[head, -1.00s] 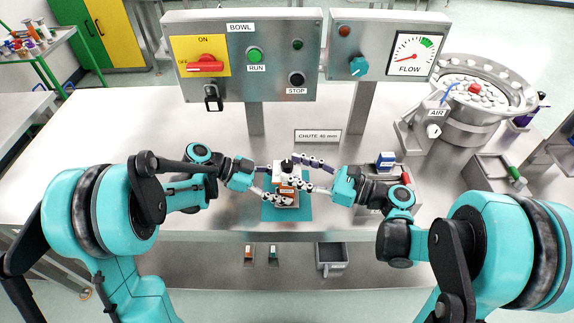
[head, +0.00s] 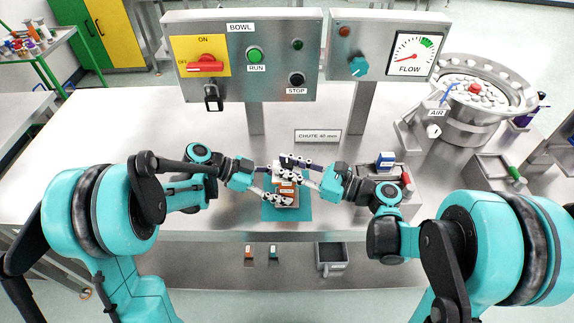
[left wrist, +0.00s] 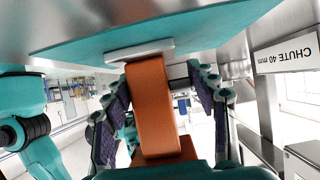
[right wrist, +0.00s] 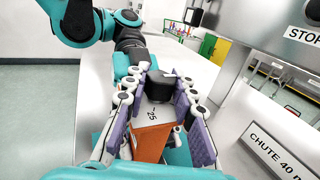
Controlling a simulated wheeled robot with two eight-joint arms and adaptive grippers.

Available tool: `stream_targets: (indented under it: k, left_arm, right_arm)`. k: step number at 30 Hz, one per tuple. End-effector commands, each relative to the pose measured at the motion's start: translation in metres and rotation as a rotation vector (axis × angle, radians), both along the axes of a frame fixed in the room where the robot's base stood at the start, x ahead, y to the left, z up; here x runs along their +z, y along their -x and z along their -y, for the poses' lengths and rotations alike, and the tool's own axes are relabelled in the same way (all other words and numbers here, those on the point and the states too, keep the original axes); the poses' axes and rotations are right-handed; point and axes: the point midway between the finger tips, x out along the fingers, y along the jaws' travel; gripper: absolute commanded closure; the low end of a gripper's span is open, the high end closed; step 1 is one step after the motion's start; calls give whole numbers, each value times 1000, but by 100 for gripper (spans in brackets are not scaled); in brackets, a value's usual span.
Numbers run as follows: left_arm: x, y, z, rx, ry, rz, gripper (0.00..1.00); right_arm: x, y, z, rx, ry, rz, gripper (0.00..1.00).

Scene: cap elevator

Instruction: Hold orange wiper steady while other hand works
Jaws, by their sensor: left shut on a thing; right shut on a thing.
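The orange wiper (head: 287,188) stands over a teal mat (head: 303,213) at the table's front. My left gripper (head: 281,199) is shut on the wiper, low in the head view. In the left wrist view, the wiper (left wrist: 156,105) runs between its fingers, with a pale plate (left wrist: 140,50) between it and the mat. My right gripper (head: 289,171) is shut on a pale block marked 25 (right wrist: 152,114), with fingers on both sides of it. A black knob (right wrist: 163,86) is at the block's far end, and orange shows below it. The exact finger contacts are partly hidden.
A control panel (head: 241,90) and a flow gauge (head: 411,56) stand behind. The CHUTE 40 mm sign (head: 318,136) is just beyond the grippers. A bowl feeder (head: 470,125) and a grey bin (head: 492,175) are at right. The table's left side is clear.

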Motion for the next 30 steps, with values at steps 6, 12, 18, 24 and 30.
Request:
stream_targets:
  k: [6, 12, 18, 24, 30]
  left_arm:
    - [0, 0, 0, -1, 0, 0, 59]
    - [0, 0, 0, -1, 0, 0, 59]
    - [0, 1, 1, -2, 1, 0, 59]
    - [0, 1, 1, -2, 1, 0, 59]
    - [0, 1, 1, -2, 2, 0, 59]
  right_arm:
    - [0, 1, -2, -77, 1, 0, 100]
    - [0, 2, -2, -219, 2, -1, 100]
    - [0, 2, -3, -384, 4, -2, 100]
    - [0, 2, -4, -532, 5, -1, 100]
    - [-1, 1, -3, -645, 7, -3, 100]
